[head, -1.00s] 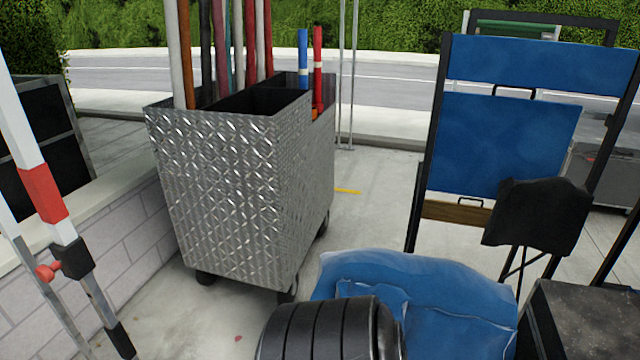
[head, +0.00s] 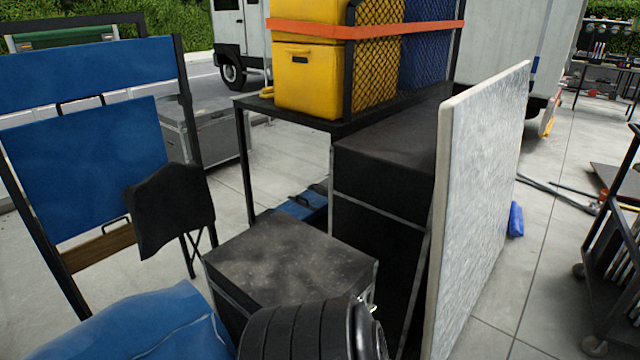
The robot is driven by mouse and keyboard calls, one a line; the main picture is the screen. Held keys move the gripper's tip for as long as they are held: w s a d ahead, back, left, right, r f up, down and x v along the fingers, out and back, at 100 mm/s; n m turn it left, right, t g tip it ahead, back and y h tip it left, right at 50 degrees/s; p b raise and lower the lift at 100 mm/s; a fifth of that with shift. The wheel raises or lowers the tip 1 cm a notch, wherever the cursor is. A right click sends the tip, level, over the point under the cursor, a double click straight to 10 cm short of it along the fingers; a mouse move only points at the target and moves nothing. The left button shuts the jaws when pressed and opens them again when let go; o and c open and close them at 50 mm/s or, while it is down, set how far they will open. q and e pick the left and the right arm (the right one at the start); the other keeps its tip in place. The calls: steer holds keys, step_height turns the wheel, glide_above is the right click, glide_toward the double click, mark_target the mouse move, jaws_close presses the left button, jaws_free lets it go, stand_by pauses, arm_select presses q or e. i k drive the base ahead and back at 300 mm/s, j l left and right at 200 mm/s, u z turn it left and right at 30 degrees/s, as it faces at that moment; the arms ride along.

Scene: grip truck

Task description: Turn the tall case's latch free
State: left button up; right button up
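A tall black case (head: 385,165) with silver edging stands right of centre in the head view. Its right side is hidden by a pale upright panel leaning close to it. No latch can be made out on the tall case's visible faces. A lower black case (head: 285,262) with a scuffed top stands in front of it and hides its lower left part. A small bright metal piece shows near that case's right corner; I cannot tell what it belongs to.
The pale panel (head: 485,200) blocks the right side. A table (head: 290,118) with strapped yellow bins (head: 308,75) stands behind. Open paving lies right of the panel, before a dark rack (head: 615,240).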

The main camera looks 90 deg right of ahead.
mark_target(371, 307)
steer(key=z, duration=3.1)
